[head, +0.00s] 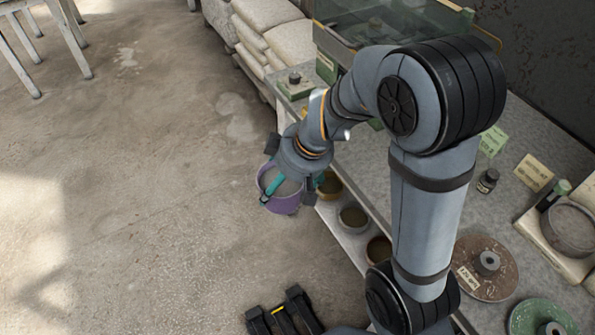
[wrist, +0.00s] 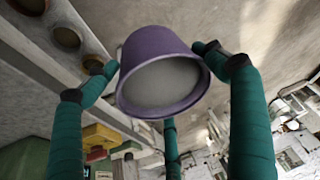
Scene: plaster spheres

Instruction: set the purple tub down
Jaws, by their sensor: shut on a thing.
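The purple tub (head: 283,206) hangs in my gripper (head: 284,188), at the left side of the bench and beside its low shelf, with the concrete floor behind it. In the wrist view the tub (wrist: 150,47) sits between the teal fingers of my gripper (wrist: 157,60), its wide rim and grey inside facing the camera. The fingertips are shut on the sides of the tub. I cannot tell how high the tub is above the floor or shelf.
The low shelf holds a yellow tub (head: 329,185), a grey tub (head: 353,217) and a reddish-brown tub (head: 379,250). The bench top carries a brown disc (head: 470,282), a green disc (head: 541,318) and several cards. Pale sacks (head: 278,45) stack at the back. Floor at left is open.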

